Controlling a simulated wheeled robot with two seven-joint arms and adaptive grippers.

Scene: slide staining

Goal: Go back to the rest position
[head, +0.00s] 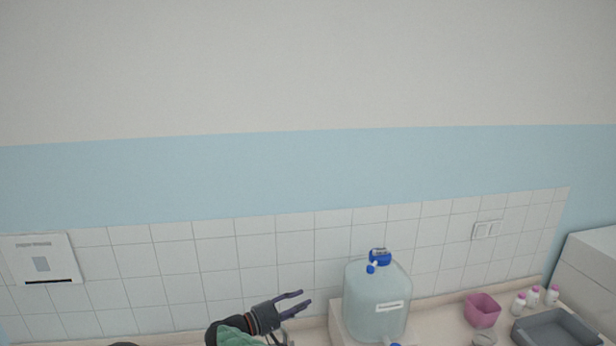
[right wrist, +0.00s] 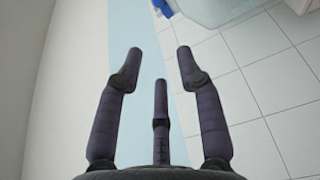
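My right gripper (head: 304,298) is at the bottom middle of the head view, in front of the tiled wall and to the left of a large water container (head: 376,300). Its fingers point right in that view. In the right wrist view its three dark fingers (right wrist: 160,62) are spread apart with nothing between them. My left gripper does not show in the head view.
The container, with a blue cap, stands on a raised block on the counter. To its right are a pink bin (head: 482,310), small pink-capped bottles (head: 535,297) and a grey tray (head: 560,328). A paper-towel dispenser (head: 40,259) hangs on the left wall.

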